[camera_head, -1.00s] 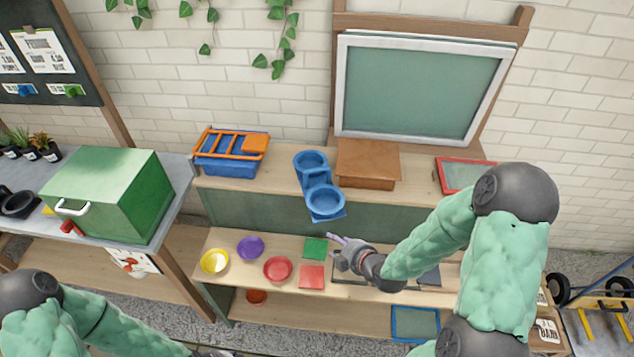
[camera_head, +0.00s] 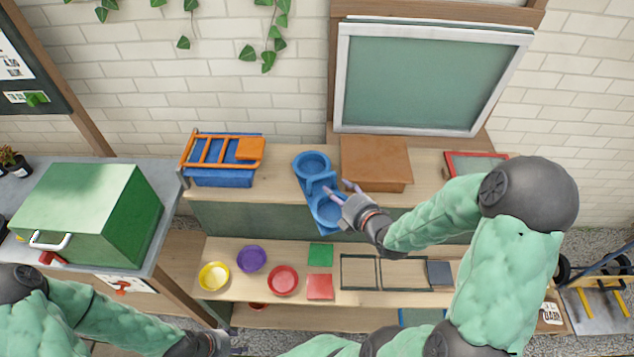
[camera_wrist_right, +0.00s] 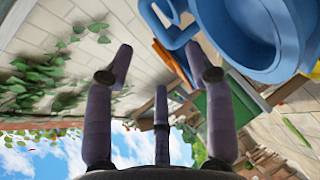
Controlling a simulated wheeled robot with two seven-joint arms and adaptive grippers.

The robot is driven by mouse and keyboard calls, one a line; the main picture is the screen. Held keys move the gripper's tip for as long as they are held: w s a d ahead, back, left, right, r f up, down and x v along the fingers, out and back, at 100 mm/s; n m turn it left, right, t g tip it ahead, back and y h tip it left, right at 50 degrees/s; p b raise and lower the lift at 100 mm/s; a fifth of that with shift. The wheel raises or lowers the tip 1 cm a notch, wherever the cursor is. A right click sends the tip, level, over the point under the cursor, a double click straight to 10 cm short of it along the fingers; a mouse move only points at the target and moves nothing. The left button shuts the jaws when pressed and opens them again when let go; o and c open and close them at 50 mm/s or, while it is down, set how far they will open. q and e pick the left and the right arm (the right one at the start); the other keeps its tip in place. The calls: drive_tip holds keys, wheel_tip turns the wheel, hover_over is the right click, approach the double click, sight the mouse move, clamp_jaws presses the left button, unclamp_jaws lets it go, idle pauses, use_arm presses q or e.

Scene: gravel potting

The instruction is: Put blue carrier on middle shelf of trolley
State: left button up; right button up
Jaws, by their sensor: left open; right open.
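The blue carrier (camera_head: 316,183), with two round cups and a handle between them, stands on the upper shelf of the wooden bench, and its near end sticks out past the front edge. My right gripper (camera_head: 339,188) is open at the carrier's right side, close to the handle and near cup. Whether it touches cannot be told. In the right wrist view, the carrier (camera_wrist_right: 245,35) fills the upper right, beside the open, empty fingers (camera_wrist_right: 160,65). My left gripper (camera_head: 228,345) is open low at the bottom edge. No shelved trolley can be made out clearly.
A brown box (camera_head: 375,160) stands right of the carrier, a blue crate with an orange rack (camera_head: 225,175) to its left. Bowls and coloured squares lie on the lower shelf (camera_head: 400,297). A yellow wheeled frame (camera_head: 600,303) is at the right edge.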

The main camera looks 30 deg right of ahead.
sight(323, 176)
drive_tip(key=x, duration=0.4)
drive_tip(key=shift+d+r+b+x, duration=0.15)
drive_tip(key=shift+b+x, duration=0.05)
drive_tip(key=shift+x, duration=1.15)
drive_tip(key=shift+d+r+b+x, duration=0.1)
drive_tip(key=shift+b+x, duration=0.1)
drive_tip(key=shift+x, duration=1.2)
drive_tip(key=shift+w, duration=0.1)
clamp_jaws()
